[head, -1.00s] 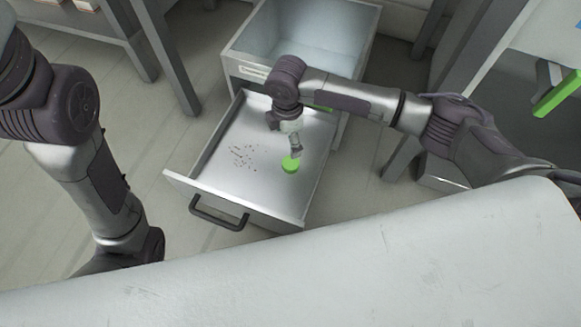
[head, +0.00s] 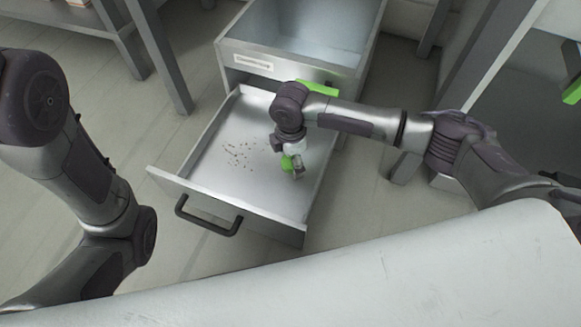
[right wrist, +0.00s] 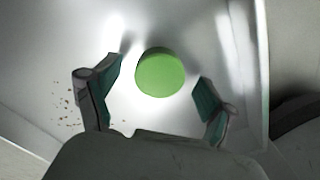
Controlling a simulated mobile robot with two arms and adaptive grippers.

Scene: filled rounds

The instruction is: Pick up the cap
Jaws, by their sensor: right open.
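The cap is a round, bright green disc (right wrist: 160,73) lying on the floor of the open drawer. In the head view part of the cap (head: 287,162) shows beside my right gripper (head: 295,172), which partly hides it. In the right wrist view my right gripper (right wrist: 155,95) is open, with one finger on each side of the cap and clear space between them and it. The cap lies a little beyond the fingertips there, towards the top of the picture. My left arm shows at the left of the head view, but its gripper is out of view.
The pulled-out drawer (head: 190,190) has low walls and a black handle (head: 208,222) at its front. Small dark crumbs (head: 240,155) lie on its floor left of the cap. A grey cabinet (head: 290,50) stands behind it. A white surface (head: 330,275) fills the foreground.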

